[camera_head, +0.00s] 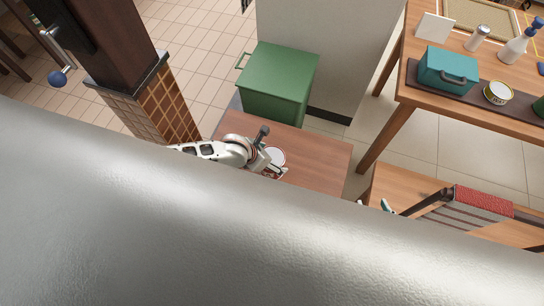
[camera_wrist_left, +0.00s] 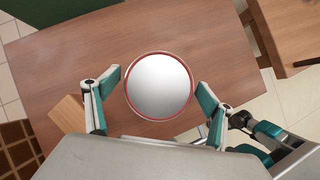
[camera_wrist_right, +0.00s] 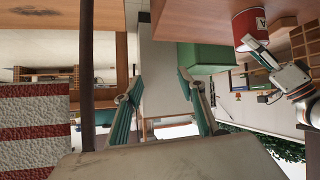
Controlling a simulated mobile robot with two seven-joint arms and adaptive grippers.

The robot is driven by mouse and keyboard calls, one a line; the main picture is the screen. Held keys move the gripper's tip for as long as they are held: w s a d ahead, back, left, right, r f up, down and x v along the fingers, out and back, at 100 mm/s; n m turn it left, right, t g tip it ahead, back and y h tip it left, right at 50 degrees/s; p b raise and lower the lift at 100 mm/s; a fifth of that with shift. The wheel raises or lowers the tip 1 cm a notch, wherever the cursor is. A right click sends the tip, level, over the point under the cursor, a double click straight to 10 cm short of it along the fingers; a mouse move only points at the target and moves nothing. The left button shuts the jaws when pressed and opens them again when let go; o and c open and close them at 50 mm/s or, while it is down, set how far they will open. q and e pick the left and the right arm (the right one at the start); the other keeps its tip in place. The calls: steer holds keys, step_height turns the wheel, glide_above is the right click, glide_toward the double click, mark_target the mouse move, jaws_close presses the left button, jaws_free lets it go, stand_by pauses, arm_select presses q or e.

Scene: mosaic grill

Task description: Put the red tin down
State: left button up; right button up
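The red tin (camera_wrist_left: 158,87) shows in the left wrist view as a round pale lid with a red rim. My left gripper (camera_wrist_left: 160,92) is open around it, with a finger on each side and a small gap at both. In the head view the tin (camera_head: 277,156) is partly hidden by my left gripper (camera_head: 270,165). In the right wrist view the tin's red side (camera_wrist_right: 248,27) shows, and it appears to stand upright on the brown wooden table (camera_head: 322,160). My right gripper (camera_wrist_right: 160,105) is open and empty, away from the tin.
A green bin (camera_head: 280,80) stands behind the table. A brick-and-tile pillar (camera_head: 168,105) is at the left. The tabletop around the tin is mostly clear. A large grey surface covers the lower head view.

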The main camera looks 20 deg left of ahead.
steer(key=shift+s+d+f, duration=0.1)
steer(key=shift+f, duration=0.1)
arm_select(q)
steer(key=shift+r, duration=0.15)
steer(key=p+v, duration=0.2)
steer(key=v, duration=0.8)
steer(key=s+d+r+n+t+h, duration=0.25)
steer(key=d+r+n, duration=0.25)
steer(key=d+n, duration=0.7)
steer(key=s+a+f+n+t+y, duration=0.1)
steer(key=s+a+n+y, duration=0.1)
steer(key=a+n, duration=0.6)
steer(key=s+a+n+t+y, duration=0.1)
steer(key=s+a+n, duration=0.4)
steer(key=n, duration=1.3)
steer(key=a+y, duration=0.1)
steer(key=a, duration=0.2)
steer(key=shift+a+f+n+t, duration=0.3)
steer(key=shift+f+n+t, duration=0.05)
steer(key=shift+n, duration=0.05)
arm_select(e)
steer(key=shift+s+d+f+h, duration=0.15)
steer(key=shift+s+d+h, duration=0.1)
steer(key=shift+d, duration=0.2)
steer(key=shift+s+d+f+h, duration=0.15)
steer(key=shift+s+d, duration=0.1)
steer(key=shift+d, duration=0.2)
